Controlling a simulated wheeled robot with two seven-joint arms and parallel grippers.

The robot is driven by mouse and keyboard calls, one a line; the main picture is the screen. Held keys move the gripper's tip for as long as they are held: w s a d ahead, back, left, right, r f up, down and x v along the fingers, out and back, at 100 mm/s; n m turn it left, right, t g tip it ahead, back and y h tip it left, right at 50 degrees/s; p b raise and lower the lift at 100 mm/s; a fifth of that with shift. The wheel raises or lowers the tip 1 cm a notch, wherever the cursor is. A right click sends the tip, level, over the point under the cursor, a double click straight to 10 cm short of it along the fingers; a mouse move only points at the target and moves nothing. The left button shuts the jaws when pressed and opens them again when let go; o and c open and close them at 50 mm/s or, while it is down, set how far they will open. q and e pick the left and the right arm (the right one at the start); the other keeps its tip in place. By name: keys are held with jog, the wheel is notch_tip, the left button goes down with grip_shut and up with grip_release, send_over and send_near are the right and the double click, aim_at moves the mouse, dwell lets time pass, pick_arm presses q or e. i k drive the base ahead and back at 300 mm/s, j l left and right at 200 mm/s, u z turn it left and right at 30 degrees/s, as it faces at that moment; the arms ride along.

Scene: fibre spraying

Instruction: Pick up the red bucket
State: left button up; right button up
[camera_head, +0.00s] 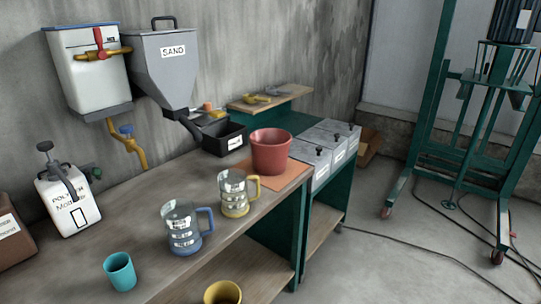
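The red bucket (270,153) stands upright on an orange mat (290,176) at the far right end of the wooden workbench (130,215). Its open top faces up, and no handle can be made out. Neither of my grippers shows in the head view, and nothing is touching the bucket.
A green wheeled frame (470,140) stands right.

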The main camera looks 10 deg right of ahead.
aim_at(269, 147)
jog(key=i+l, duration=0.4)
jog(key=i+l+u, duration=0.15)
jog(key=i+l, duration=0.3)
jog(key=l, duration=0.1)
